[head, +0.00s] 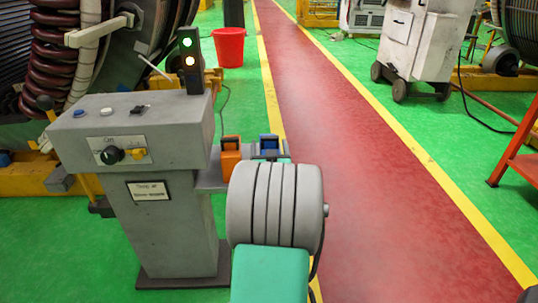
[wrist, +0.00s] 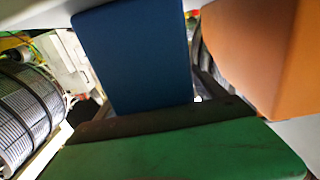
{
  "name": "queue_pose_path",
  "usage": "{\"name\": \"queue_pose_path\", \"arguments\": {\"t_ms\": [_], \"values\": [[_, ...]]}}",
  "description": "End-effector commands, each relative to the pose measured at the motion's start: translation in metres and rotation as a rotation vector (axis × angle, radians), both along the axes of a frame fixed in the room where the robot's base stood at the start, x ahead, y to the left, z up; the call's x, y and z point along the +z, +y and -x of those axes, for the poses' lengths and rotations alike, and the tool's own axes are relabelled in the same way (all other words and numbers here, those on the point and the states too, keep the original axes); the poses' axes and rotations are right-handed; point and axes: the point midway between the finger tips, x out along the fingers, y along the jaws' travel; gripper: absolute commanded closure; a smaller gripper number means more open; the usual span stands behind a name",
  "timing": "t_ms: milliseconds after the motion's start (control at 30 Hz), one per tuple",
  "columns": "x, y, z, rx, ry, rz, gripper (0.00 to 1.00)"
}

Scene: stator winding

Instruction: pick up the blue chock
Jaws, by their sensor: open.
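The blue chock (head: 268,143) sits upright beside the orange chock on a grey shelf at the right of the control pedestal in the head view. In the wrist view the blue chock (wrist: 130,55) is large and close, left of centre. My gripper (head: 270,155) is at the blue chock in the head view, mostly hidden behind my grey wrist. A green part with a dark edge (wrist: 185,150), which looks like part of my gripper, crosses the lower wrist view in front of the blue chock. The jaws are open and hold nothing. I cannot tell whether they touch the chock.
The orange chock (head: 231,148) stands close to the left of the blue one; in the wrist view it (wrist: 255,50) is on the right. The grey control pedestal (head: 165,190) is at left. A red bucket (head: 229,48) stands behind. The red walkway (head: 380,170) is clear.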

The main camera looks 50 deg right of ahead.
Motion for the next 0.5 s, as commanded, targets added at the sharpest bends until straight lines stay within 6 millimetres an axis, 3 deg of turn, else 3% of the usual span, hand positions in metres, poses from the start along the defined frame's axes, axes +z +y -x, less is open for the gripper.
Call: {"name": "queue_pose_path", "arguments": {"t_ms": [67, 500], "values": [[0.0002, 0.0002, 0.0001, 0.000, 0.000, 0.000, 0.20], [0.0001, 0.0005, 0.0004, 0.000, 0.000, 0.000, 0.56]]}}
